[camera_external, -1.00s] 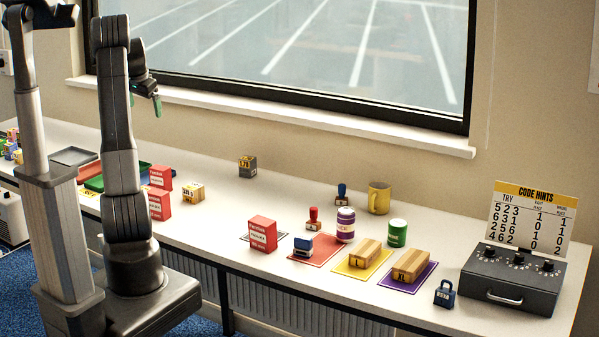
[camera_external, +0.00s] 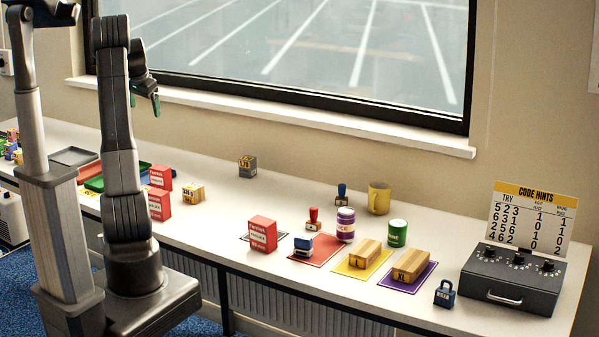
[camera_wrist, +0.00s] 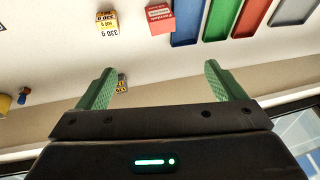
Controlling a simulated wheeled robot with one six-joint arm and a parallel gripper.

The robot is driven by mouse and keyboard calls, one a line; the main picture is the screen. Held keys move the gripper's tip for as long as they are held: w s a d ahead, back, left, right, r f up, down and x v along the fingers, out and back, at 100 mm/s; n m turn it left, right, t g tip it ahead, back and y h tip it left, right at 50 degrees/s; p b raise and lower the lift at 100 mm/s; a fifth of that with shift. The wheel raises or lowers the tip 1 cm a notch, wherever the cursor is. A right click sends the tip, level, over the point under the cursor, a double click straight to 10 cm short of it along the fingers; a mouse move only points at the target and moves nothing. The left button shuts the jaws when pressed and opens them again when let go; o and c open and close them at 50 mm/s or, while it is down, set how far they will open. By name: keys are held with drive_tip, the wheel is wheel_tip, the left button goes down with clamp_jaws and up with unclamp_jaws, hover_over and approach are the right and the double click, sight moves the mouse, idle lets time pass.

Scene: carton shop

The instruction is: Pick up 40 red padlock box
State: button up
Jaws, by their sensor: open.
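Three red boxes with white labels show in the external view: one (camera_external: 263,233) on a grey mat mid-table, and two near my arm, an upper one (camera_external: 160,177) and a lower one (camera_external: 159,205). Their print is too small to tell which says 40. The wrist view shows one red box (camera_wrist: 160,18) at the top, beside the trays. My gripper (camera_external: 144,102) is raised above the table at the left, before the window. Its green fingers stand apart in the wrist view (camera_wrist: 159,68), with no object held between them.
A yellow-white box (camera_wrist: 107,24) sits left of the red box in the wrist view. Blue, green and red trays (camera_wrist: 220,18) lie to its right. Stamps, cans, wooden blocks and a mug (camera_external: 379,198) stand farther right. A black code box (camera_external: 511,280) is at the right end.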

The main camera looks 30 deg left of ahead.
drive_tip(key=h+b, duration=0.2)
drive_tip(key=b, duration=0.5)
approach(159, 168)
drive_tip(key=shift+n, duration=0.4)
drive_tip(key=p+x, duration=0.2)
drive_tip(key=x, duration=0.2)
drive_tip(key=shift+w+a, duration=0.2)
drive_tip(key=shift+p+x, duration=1.05)
drive_tip(key=shift+x, duration=2.25)
drive_tip(key=shift+d, duration=0.1)
drive_tip(key=shift+t, duration=0.3)
drive_tip(key=c, duration=1.1)
